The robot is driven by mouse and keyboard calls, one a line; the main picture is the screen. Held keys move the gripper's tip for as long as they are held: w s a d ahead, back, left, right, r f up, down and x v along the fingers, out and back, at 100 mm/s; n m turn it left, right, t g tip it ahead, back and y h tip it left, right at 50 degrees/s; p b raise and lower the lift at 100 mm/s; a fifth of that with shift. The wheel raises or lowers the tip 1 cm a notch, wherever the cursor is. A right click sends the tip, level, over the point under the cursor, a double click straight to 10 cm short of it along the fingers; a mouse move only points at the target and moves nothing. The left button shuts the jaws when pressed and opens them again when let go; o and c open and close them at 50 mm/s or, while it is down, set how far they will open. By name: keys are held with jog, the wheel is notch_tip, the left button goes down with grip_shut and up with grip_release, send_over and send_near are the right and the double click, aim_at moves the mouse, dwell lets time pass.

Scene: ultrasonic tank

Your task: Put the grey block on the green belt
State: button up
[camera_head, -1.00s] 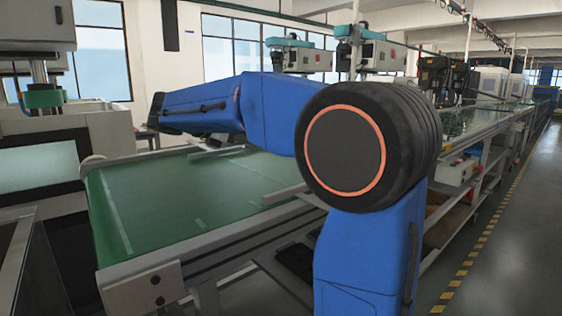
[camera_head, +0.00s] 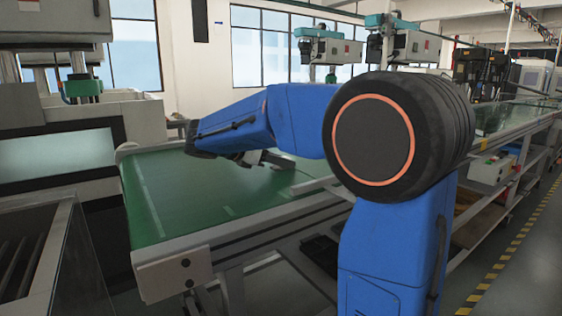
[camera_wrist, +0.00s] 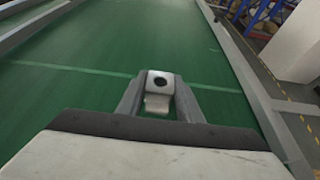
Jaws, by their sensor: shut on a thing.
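The grey block (camera_wrist: 160,80) is a small pale piece with a round dark hole, seen in the wrist view. My gripper (camera_wrist: 158,98) is shut on it, with one finger on each side. The green belt (camera_wrist: 110,50) fills the ground behind and below the block. In the head view my gripper (camera_head: 262,160) hangs over the belt (camera_head: 180,195), towards its back edge. The block cannot be made out clearly there. I cannot tell how large the gap between block and belt is.
Metal rails (camera_wrist: 232,60) edge the belt. A thin pale line (camera_wrist: 70,68) crosses its surface. A machine with a dark-framed window (camera_head: 60,155) stands left of the belt. The belt around my gripper is clear. A yellow-black floor line (camera_head: 515,245) runs along the right.

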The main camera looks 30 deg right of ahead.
jog(key=shift+f, duration=0.2)
jog(key=o, duration=1.1)
jog(key=shift+r, duration=0.1)
jog(key=shift+r, duration=0.15)
jog(key=v, duration=1.2)
jog(key=shift+s, duration=0.1)
